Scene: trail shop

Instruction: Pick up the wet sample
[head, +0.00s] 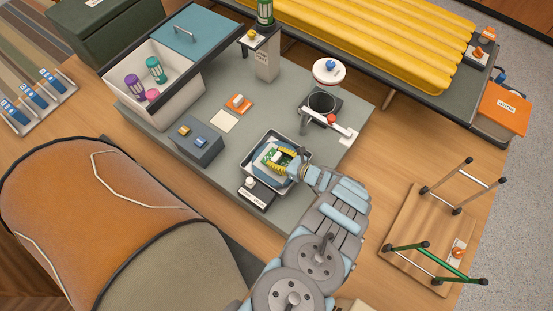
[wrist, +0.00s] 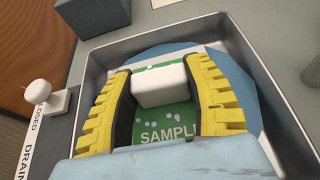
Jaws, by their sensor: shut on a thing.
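The wet sample (wrist: 163,122) is a green piece with pale spots, a white block on top and the printed letters "SAMPL". It lies in a grey metal tray (wrist: 288,118) that has a blue wet-looking patch (wrist: 250,65) on its floor. My gripper (wrist: 166,88) has yellow ribbed fingers on both sides of the white block and is shut on it. In the head view the sample (head: 277,158) shows between the fingers, inside the tray. I cannot tell whether it is lifted off the tray floor.
A drain control with a white knob (wrist: 43,92) stands beside the tray; its label reads "CLOSED" and "DRAIN". A grey box with two buttons (head: 197,141), an orange item (head: 238,103) and a round dark basin (head: 322,102) stand nearby. A white bin (head: 168,100) holds several canisters.

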